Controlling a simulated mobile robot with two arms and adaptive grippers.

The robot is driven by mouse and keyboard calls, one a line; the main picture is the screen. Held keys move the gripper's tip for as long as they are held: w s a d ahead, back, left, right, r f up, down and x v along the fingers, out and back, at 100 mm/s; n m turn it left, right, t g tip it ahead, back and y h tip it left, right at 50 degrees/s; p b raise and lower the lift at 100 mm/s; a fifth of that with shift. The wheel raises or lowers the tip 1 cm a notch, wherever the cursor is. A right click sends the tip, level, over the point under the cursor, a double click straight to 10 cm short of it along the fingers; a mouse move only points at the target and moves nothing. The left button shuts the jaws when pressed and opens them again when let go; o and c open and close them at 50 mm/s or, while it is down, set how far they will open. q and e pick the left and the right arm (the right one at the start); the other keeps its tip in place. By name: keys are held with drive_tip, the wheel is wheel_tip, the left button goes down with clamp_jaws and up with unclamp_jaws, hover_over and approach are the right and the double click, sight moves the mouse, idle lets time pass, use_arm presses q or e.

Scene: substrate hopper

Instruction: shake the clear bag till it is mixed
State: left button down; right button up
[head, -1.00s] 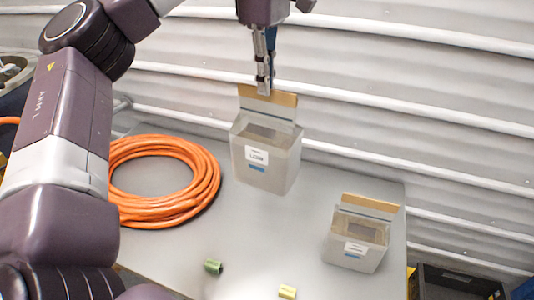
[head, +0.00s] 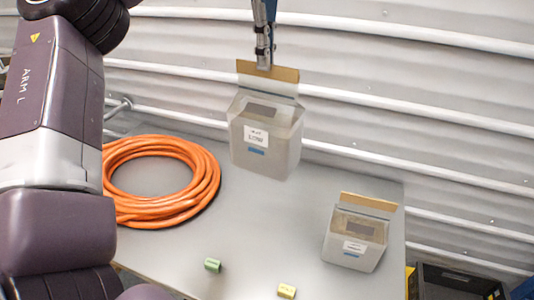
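A clear bag (head: 265,150) with a white label and a tan top strip hangs above the grey table. My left gripper (head: 264,66) is shut on the tan strip at its top, with the fingers pointing down. The bag hangs nearly upright, and a dark patch shows through its upper part. A second, similar clear bag (head: 356,240) with a tan strip and a label stands on the table at the right, apart from the first. My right gripper is not in view.
A coil of orange hose (head: 160,216) lies on the grey table (head: 240,240) at the left. A green piece (head: 212,265) and a yellow piece (head: 286,291) lie near the front. A corrugated wall (head: 420,120) stands behind. A dark crate (head: 455,283) is at the lower right.

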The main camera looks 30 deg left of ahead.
sight(265, 92)
use_arm(q)
wheel_tip(265, 92, down, 7)
drive_tip(key=shift+w+a, duration=0.1)
drive_tip(key=shift+a, duration=0.05)
wheel_tip(265, 92, up, 10)
drive_tip(key=shift+r, duration=0.15)
wheel_tip(265, 92, down, 10)
drive_tip(key=shift+f, duration=0.15)
idle(0.4)
